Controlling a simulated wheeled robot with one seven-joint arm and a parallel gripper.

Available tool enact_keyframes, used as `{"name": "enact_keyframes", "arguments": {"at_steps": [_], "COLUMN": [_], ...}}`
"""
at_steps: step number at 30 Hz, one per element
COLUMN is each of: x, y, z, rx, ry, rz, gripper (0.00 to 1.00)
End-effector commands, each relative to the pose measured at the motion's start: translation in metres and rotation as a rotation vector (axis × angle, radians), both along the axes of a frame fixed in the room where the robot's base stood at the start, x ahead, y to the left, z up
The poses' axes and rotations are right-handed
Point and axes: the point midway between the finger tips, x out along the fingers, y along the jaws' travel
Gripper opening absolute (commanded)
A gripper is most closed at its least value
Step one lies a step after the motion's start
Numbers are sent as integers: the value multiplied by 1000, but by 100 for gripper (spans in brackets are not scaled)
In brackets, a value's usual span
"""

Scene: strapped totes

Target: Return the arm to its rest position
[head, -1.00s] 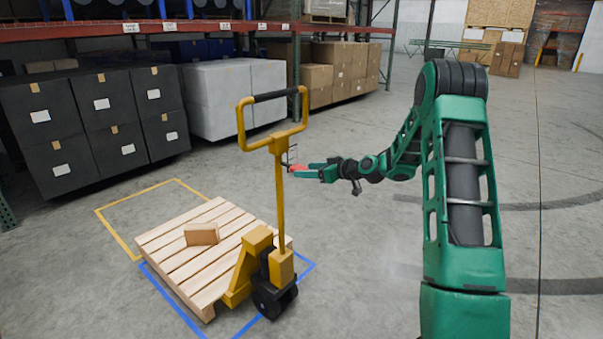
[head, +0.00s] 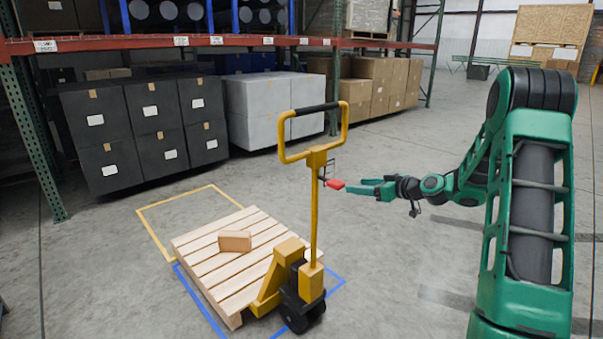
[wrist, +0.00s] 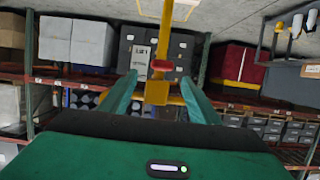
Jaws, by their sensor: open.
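My green arm reaches from the right side of the head view toward the pallet jack. My gripper (head: 372,189) is open and empty, level with the jack's upright, with its fingers pointing left. In the wrist view my gripper (wrist: 160,97) shows two spread green fingers. A red piece (head: 335,184) sits on the pallet jack's upright, just beyond the fingertips and apart from them; it also shows between the fingers in the wrist view (wrist: 162,65). The yellow pallet jack (head: 317,200) stands upright with its looped handle on top.
A wooden pallet (head: 205,255) with a small brown box (head: 235,241) sits on the jack's forks, across yellow and blue floor lines. Black totes (head: 102,165), white totes (head: 262,133) and brown cartons (head: 390,85) stand under the rack. The floor behind my arm is clear.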

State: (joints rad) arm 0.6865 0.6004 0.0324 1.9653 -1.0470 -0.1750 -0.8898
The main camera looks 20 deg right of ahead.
Motion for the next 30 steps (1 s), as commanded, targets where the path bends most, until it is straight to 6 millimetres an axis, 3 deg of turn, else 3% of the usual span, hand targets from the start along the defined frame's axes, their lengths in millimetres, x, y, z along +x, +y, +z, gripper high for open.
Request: {"name": "enact_keyframes", "arguments": {"at_steps": [5,11,20,30], "x": [-6,-48,-156,-312], "y": [6,27,34,29], "z": [1,0,2,15], "rx": [-15,-82,-159,-134], "ry": [34,226,593,951], "rz": [7,4,-134,-434], "gripper": [56,56,56,56]}}
